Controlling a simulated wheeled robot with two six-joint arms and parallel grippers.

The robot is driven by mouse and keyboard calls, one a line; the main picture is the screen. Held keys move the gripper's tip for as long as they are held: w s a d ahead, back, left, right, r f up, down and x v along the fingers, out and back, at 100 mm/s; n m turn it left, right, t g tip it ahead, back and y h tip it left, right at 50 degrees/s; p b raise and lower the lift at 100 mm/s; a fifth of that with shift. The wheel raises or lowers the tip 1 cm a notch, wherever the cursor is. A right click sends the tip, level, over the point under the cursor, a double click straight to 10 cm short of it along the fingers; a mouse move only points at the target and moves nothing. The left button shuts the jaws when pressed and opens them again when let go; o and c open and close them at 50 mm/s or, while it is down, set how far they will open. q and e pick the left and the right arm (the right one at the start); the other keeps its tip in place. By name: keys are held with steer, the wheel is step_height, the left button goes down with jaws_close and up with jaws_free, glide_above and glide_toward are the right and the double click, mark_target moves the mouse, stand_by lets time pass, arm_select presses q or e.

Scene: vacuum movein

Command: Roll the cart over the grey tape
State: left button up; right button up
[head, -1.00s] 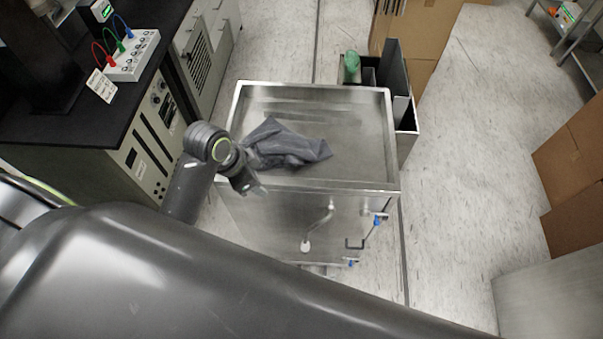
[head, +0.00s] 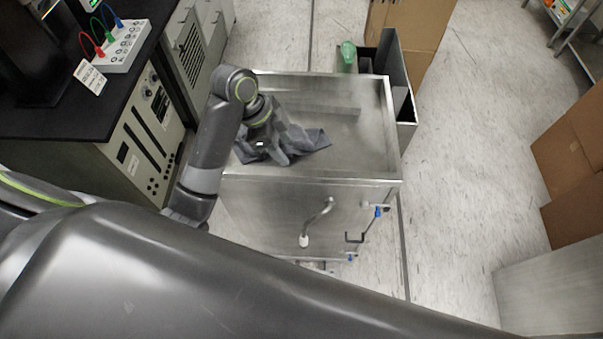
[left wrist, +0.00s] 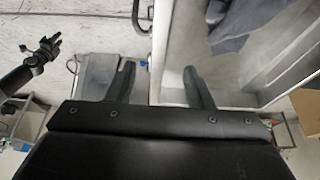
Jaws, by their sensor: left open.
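The cart (head: 372,120) is a steel box with a shallow rimmed tray top, standing mid-floor in the head view. A crumpled dark grey cloth (head: 306,147) lies on its left part. A thin grey line on the floor (head: 404,262), perhaps the tape, runs along the cart's right side. My left gripper (head: 262,146) is over the cart's left side, hiding part of the cloth. In the left wrist view its fingers (left wrist: 160,85) are open, with the cart's rim (left wrist: 160,40) showing between them; whether they touch it, I cannot tell.
A bench with a black top (head: 60,115) and instruments stands left of the cart. A dark open bin (head: 397,70) and a cardboard box (head: 425,25) stand behind it. Floor to the right is clear up to more boxes (head: 570,150). A hose (head: 320,215) hangs on the cart's front.

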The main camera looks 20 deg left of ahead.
arm_select(q)
steer(key=b, duration=0.5)
glide_above(304, 173)
steer(key=a, duration=0.3)
steer(key=f, duration=0.6)
steer(key=shift+s+d, duration=0.2)
steer(key=shift+s, duration=0.2)
steer(key=p+x, duration=0.1)
steer(key=x, duration=0.2)
steer(key=shift+w+d+f, duration=0.1)
steer(key=shift+d+f, duration=0.15)
steer(key=shift+w+d+f, duration=0.1)
steer(key=shift+d+f, duration=0.1)
steer(key=shift+f, duration=0.45)
steer(key=shift+c, duration=0.5)
jaws_close()
